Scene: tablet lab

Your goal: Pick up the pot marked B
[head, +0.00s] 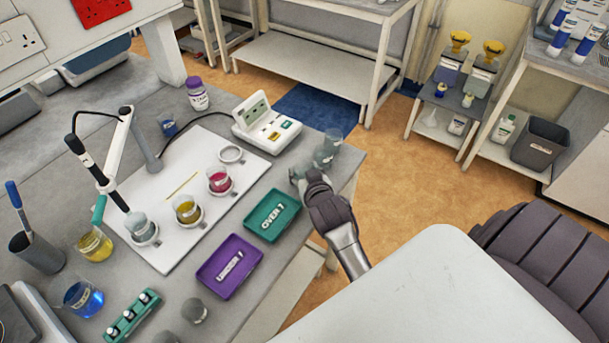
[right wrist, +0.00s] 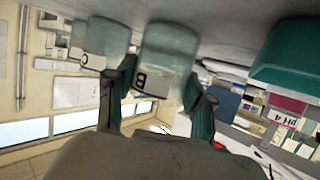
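The pot marked B (right wrist: 168,55) is a pale see-through pot with a dark letter on a light label. In the right wrist view it stands between the two fingers of my right gripper (right wrist: 160,85), which reach along its sides. I cannot tell whether they touch or grip it. A second pale pot (right wrist: 98,38) with a label stands to its left there. In the head view my right gripper (head: 306,176) is low at the table's right edge. Pale glassware (head: 328,147) shows just beyond it, its letter unreadable. My left gripper is out of view.
A teal tray (head: 272,215) marked OVER and a purple tray (head: 229,267) marked UNDER lie left of my right gripper. A white meter (head: 266,125) stands behind. Several beakers and a probe stand (head: 117,155) fill the left side.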

